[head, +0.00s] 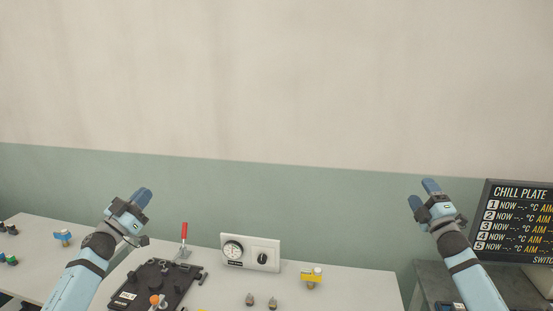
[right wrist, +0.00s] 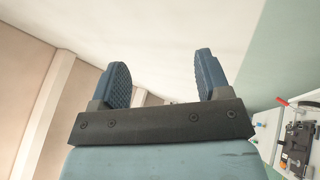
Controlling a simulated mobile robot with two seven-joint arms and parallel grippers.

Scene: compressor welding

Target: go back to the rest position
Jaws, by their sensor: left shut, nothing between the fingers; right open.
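My left gripper (head: 141,198) is at the left of the head view, raised above the white table, with its fingers together and nothing between them. My right gripper (head: 422,194) is at the right of the head view, raised in front of the green part of the wall, with its two fingers apart. In the right wrist view the right gripper (right wrist: 162,82) also shows open, with nothing between its blue ribbed fingers. Neither gripper touches anything.
The white table (head: 215,294) holds a black fixture plate (head: 177,284) with a red-handled clamp (head: 184,238), a gauge box (head: 250,252), a yellow-based valve part (head: 311,277) and small fittings. A chill plate display (head: 517,222) stands at the right. The space above the table is clear.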

